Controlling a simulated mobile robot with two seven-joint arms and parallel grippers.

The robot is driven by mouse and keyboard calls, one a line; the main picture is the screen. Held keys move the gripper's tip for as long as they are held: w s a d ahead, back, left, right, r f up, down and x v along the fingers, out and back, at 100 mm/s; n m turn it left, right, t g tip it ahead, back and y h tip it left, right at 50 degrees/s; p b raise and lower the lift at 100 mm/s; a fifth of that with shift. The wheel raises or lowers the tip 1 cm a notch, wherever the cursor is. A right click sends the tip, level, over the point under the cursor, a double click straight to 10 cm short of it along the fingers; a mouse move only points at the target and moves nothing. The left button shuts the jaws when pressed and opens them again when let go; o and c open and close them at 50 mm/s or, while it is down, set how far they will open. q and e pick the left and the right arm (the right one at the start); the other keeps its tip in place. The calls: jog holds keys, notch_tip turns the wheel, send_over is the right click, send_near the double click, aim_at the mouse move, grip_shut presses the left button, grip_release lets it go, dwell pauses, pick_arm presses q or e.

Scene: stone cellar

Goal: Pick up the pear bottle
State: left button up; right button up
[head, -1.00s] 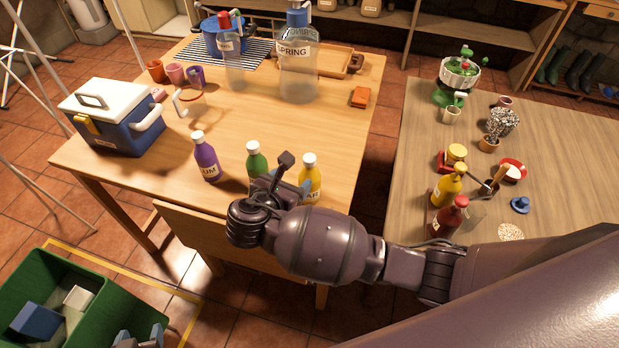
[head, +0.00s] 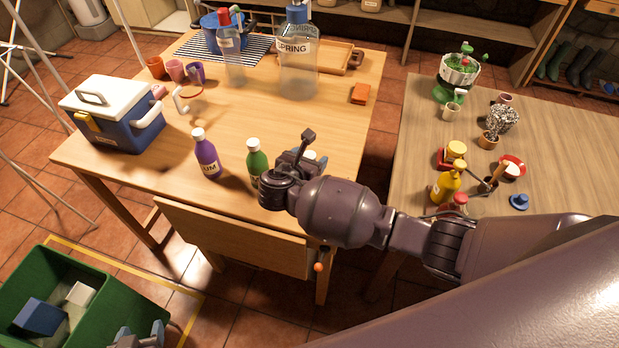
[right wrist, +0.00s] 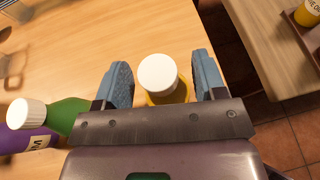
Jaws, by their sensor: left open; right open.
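The yellow pear bottle stands upright near the front edge of the left wooden table (head: 235,120). In the right wrist view its white cap (right wrist: 158,72) and a little yellow body (right wrist: 178,94) show between the two blue fingers. My right gripper (right wrist: 160,78) is open around the bottle, one finger on each side; I cannot tell whether they touch it. In the head view my right gripper (head: 303,160) hides nearly all of the bottle. My left gripper (head: 138,335) is open and empty at the bottom left, by the green crate (head: 110,290).
A green bottle (head: 256,160) stands close left of my right gripper, and a purple plum bottle (head: 207,157) further left. A cooler box (head: 115,125) and a large spring-water bottle (head: 298,70) are also on the table. A second table (head: 560,150) stands right across a gap.

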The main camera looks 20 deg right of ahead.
jog(key=shift+w+d, duration=0.1)
jog(key=shift+f, duration=0.1)
grip_shut()
dwell(0.5)
